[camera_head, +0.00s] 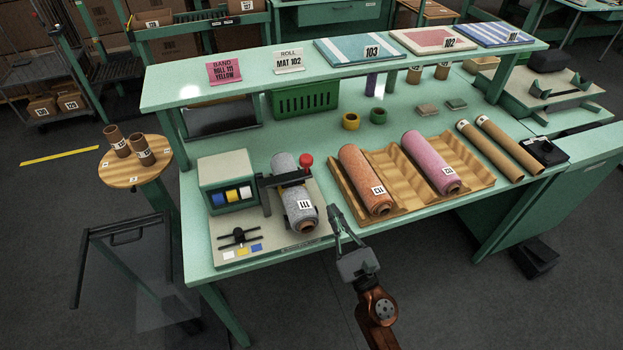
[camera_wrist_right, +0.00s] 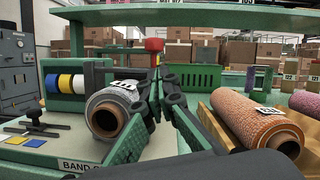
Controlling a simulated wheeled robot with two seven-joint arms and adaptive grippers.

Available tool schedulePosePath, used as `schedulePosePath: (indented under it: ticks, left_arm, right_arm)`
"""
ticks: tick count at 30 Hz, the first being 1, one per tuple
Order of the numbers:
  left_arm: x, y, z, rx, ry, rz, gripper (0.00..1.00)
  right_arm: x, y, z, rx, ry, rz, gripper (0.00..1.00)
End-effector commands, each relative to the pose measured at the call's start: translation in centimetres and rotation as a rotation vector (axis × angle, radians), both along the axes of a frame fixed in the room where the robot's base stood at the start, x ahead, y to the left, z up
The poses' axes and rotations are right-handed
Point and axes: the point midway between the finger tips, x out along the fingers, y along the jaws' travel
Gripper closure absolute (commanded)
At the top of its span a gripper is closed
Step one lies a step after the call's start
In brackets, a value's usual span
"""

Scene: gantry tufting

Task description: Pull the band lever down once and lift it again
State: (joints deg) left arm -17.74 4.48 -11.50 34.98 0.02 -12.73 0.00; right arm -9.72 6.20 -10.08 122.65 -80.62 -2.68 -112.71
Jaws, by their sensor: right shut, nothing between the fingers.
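The band lever's red knob (camera_head: 306,160) is at the back right of the band station, beside a grey roll (camera_head: 291,183) labelled 111. In the right wrist view the red knob (camera_wrist_right: 154,45) shows above and beyond my fingertips, higher than the roll (camera_wrist_right: 108,115). My right gripper (camera_head: 334,210) is shut and empty, in front of the bench between the grey roll and the orange roll, apart from the knob. In the wrist view its fingers (camera_wrist_right: 157,78) hide what lies below the knob. My left gripper is not in view.
A band box (camera_head: 226,180) with blue, yellow and white spools and a black selector (camera_head: 238,237) stand left of the roll. A wooden cradle (camera_head: 405,160) holds the orange roll (camera_head: 365,180) and pink roll (camera_head: 430,162). A shelf (camera_head: 300,63) spans above the bench.

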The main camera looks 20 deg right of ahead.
Motion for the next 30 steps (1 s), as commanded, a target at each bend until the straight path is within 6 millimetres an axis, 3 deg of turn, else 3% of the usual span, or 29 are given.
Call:
schedulePosePath:
  ticks: [1, 8, 15, 25, 30]
  left_arm:
    - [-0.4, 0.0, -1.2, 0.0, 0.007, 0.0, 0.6]
    - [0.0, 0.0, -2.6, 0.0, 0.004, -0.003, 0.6]
    - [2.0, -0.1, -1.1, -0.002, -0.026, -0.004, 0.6]
    - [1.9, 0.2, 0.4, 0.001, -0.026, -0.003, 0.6]
    - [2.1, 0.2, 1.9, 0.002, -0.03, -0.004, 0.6]
  right_arm:
    - [0.1, 0.0, -1.6, 0.0, 0.008, 0.0, 1.0]
    - [0.5, -0.1, -3.6, 0.0, 0.018, -0.002, 1.0]
    - [3.2, 0.2, -2.1, -0.001, 0.014, -0.002, 1.0]
    - [9.7, 1.0, -0.4, -0.001, 0.014, -0.003, 1.0]
    - [10.9, 1.5, 1.8, -0.002, 0.014, -0.003, 1.0]
